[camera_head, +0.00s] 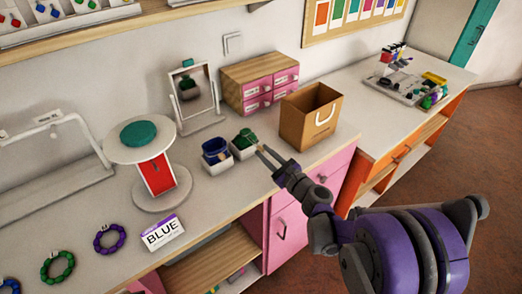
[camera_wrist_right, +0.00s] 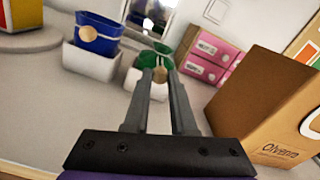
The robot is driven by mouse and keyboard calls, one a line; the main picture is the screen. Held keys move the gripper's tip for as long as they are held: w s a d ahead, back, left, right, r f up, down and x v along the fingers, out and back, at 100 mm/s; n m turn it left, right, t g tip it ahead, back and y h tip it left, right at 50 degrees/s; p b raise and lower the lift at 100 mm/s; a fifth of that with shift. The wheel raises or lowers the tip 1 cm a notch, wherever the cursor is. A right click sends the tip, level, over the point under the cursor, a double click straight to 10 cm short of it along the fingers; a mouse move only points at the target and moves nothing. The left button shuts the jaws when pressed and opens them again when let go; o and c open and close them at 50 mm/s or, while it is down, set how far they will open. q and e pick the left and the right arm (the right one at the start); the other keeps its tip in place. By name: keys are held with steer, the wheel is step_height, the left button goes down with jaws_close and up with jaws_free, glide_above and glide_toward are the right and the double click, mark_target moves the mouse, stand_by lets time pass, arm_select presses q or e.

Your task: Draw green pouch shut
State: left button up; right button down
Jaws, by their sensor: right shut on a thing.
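The green pouch (camera_head: 245,136) stands in a small white holder (camera_head: 243,153) on the counter, beside the blue pouch (camera_head: 215,147). In the right wrist view the green pouch (camera_wrist_right: 150,57) is partly hidden behind my fingers. My right gripper (camera_head: 263,152) reaches in from the right and is at the front of the green pouch. In the wrist view its fingertips (camera_wrist_right: 159,73) are shut on a round tan bead (camera_wrist_right: 160,74) at the pouch's front. The blue pouch (camera_wrist_right: 97,35) has a similar tan bead. My left gripper is not in view.
A brown paper bag (camera_head: 305,120) stands close to the right of my gripper. Pink drawers (camera_head: 258,92) and a framed mirror (camera_head: 190,95) stand behind the pouches. A round stand (camera_head: 140,135), a BLUE sign (camera_head: 162,233) and bead rings (camera_head: 110,239) are to the left.

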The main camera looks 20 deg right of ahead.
steer(key=c, duration=0.7)
jaws_free()
steer(key=b+v, duration=0.1)
steer(key=v, duration=0.9)
steer(key=shift+s, duration=0.35)
steer(key=shift+r, duration=0.1)
steer(key=s+a+f+n+g+p, duration=0.2)
steer(key=s+a+f+n+g, duration=0.2)
steer(key=s+a+n+g, duration=0.95)
steer(key=s+d+f+n+t+h+p, duration=0.1)
steer(key=s+d+n+h, duration=0.5)
steer(key=n, duration=0.9)
steer(key=shift+s+d+t, duration=0.2)
steer(key=shift+d+t, duration=0.25)
steer(key=shift+d, duration=0.7)
